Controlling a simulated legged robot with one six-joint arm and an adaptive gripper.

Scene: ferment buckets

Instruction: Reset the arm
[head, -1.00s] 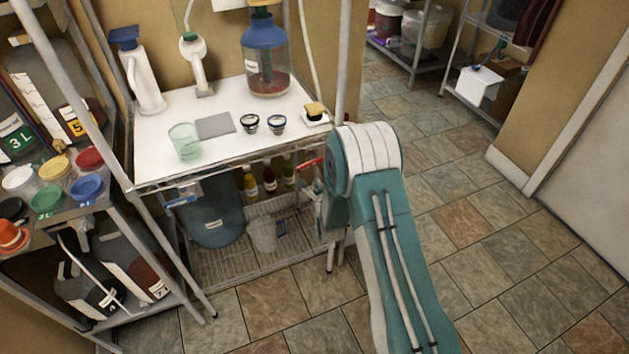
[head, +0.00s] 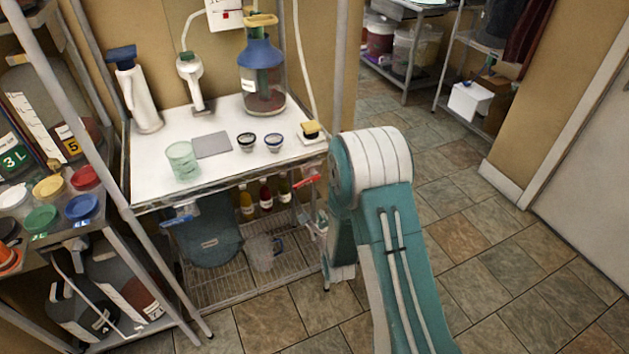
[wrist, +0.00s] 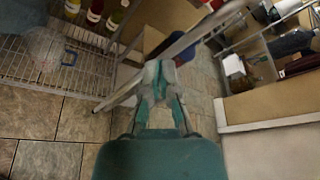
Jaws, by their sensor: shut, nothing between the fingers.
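My gripper (wrist: 163,90) shows in the wrist view, shut and empty, pointing over the floor beside the table's metal leg. In the head view my teal and white arm rises at the lower middle, right of the white table (head: 155,178). The gripper itself is hidden behind the arm there.
Under the table, a wire shelf (head: 215,285) holds a blue bucket (head: 208,235), a clear jug (head: 263,252) and several bottles (head: 266,194). A rack (head: 148,250) with coloured lids stands at left. Tiled floor (head: 505,265) is open at right.

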